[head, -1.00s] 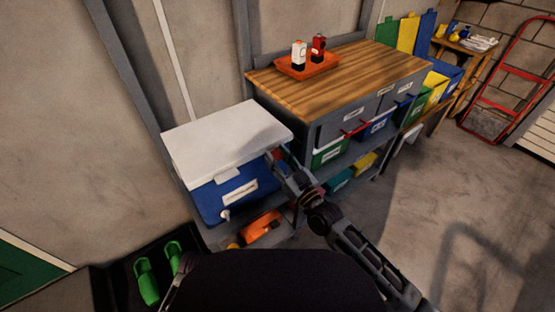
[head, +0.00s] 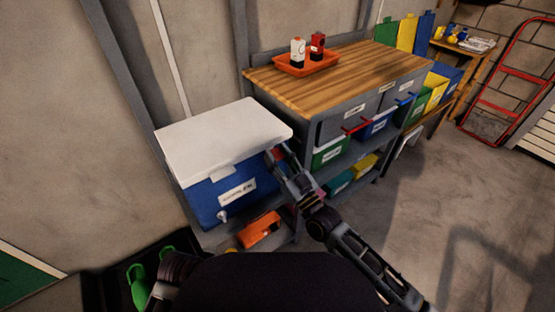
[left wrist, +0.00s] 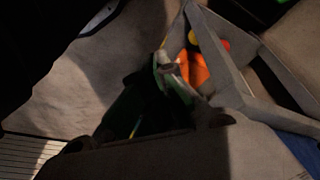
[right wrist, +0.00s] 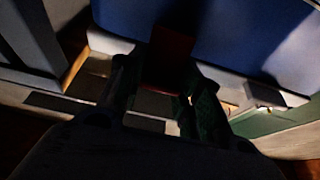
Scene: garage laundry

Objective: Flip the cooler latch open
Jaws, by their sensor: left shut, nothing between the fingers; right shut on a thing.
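The cooler (head: 225,197) has a blue body, a white lid (head: 222,135) lying shut on top, and a label on its front. A dark red piece, seemingly the latch (right wrist: 170,55), stands out against the blue wall in the right wrist view. My right gripper (head: 276,156) is at the cooler's right side; in the right wrist view its fingers (right wrist: 160,95) are shut on the red latch. Much of the latch is hidden or in shadow. My left gripper (left wrist: 168,72) is shut and empty, low and away from the cooler.
A workbench (head: 330,85) with an orange tray (head: 306,64) stands just right of the cooler, with bins below. An orange item (head: 260,230) lies on the shelf under the cooler. Green shoes (head: 138,285) are at lower left. Open floor lies at right.

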